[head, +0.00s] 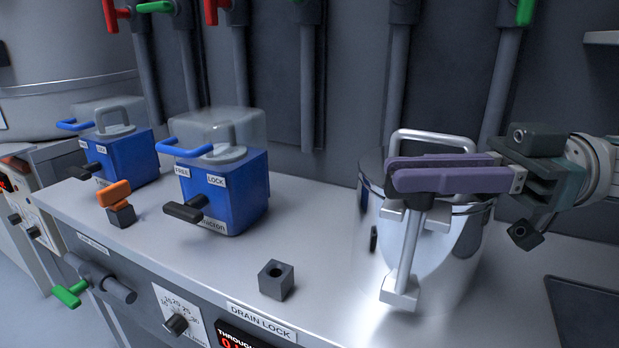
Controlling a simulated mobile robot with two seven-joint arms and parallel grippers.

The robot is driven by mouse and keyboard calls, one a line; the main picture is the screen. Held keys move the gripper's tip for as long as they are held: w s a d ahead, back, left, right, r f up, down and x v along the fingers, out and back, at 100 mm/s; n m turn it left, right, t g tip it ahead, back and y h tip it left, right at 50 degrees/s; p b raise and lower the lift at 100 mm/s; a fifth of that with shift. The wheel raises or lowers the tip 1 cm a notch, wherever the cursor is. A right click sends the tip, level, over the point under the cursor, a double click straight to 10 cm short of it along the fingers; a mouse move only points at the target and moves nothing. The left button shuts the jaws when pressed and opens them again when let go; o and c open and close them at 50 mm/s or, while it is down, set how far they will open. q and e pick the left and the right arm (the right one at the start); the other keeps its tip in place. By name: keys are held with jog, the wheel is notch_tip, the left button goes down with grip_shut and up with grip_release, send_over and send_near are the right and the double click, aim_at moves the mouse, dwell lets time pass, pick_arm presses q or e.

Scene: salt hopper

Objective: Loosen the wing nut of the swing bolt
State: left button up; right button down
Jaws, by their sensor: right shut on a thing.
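A shiny metal hopper (457,258) stands at the right of the bench, with a bar handle (430,138) over its top. The swing bolt (409,245) stands upright against its front, its foot in a pale block (400,291) and its upper end between two pale lugs. A dark piece at its upper end, seemingly the wing nut (418,202), shows just below my right gripper (394,176). The gripper reaches in from the right, its purple fingers level and closed around the top of the bolt. The fingers hide most of the nut. My left gripper is out of view.
Two blue boxes (236,190) with clear covers and blue handles stand at the left and middle. An orange-handled knob (117,198) and a dark block with a hole (276,280) are on the bench. Pipes with coloured handles line the wall.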

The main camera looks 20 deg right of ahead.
dwell(0.4)
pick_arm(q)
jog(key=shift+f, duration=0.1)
pick_arm(e)
jog(key=c, duration=0.8)
grip_release()
jog(key=shift+c, duration=0.2)
pick_arm(q)
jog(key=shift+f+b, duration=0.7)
jog(key=shift+b, duration=0.05)
pick_arm(e)
jog(key=v, duration=1)
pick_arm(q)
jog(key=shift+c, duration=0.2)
